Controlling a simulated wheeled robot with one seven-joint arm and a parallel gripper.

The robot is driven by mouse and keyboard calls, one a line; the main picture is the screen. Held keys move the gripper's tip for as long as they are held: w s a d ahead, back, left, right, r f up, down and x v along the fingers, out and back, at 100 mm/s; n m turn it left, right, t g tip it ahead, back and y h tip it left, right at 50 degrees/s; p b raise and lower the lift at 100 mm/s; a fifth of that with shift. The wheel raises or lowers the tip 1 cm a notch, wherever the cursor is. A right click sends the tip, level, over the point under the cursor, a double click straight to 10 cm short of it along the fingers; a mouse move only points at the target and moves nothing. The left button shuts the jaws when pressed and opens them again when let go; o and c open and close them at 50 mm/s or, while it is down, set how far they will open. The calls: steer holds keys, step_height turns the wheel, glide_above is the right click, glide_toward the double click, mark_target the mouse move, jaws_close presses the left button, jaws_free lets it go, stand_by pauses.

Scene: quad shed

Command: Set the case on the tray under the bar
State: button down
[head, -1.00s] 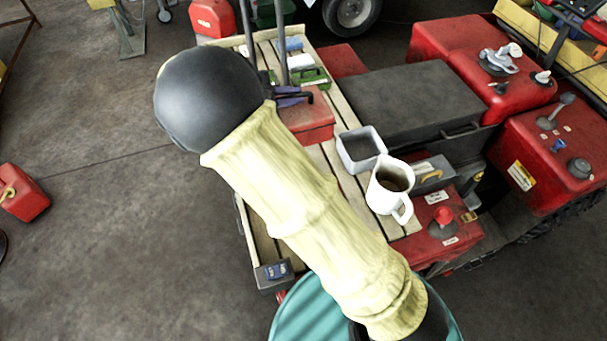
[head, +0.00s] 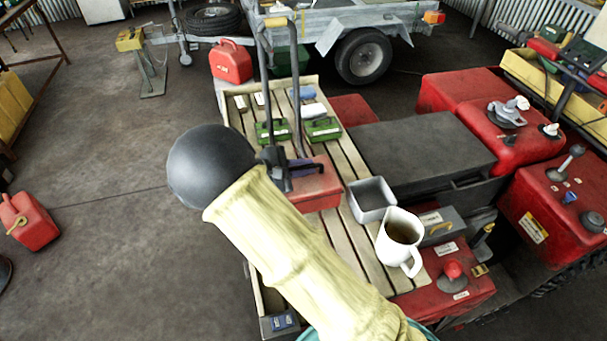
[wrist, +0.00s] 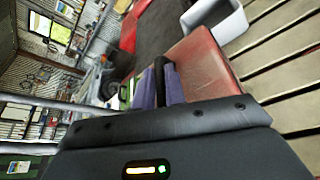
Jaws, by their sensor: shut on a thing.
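The red case (head: 316,190) is at my gripper (head: 284,166), over the middle of the slatted wooden tray (head: 372,262). In the wrist view the red case (wrist: 207,62) lies just beyond my gripper (wrist: 167,84). Its two purple-grey fingers are close together with a dark piece, apparently the handle, between them. Whether the case touches the slats I cannot tell. A bar on dark uprights (head: 265,85) rises from the tray just behind the case; my arm hides the near left part of the tray.
Two green boxes (head: 323,129) and small white items lie on the tray's far part. Red fuel cans stand around on the floor.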

mark_target(311, 175)
steer(key=shift+f, duration=1.45)
steer(key=c, duration=1.5)
jaws_free()
steer(key=shift+f, duration=0.1)
steer(key=shift+o, duration=0.2)
steer(key=shift+a, duration=0.1)
steer(key=b+v, duration=0.2)
steer(key=v, duration=1)
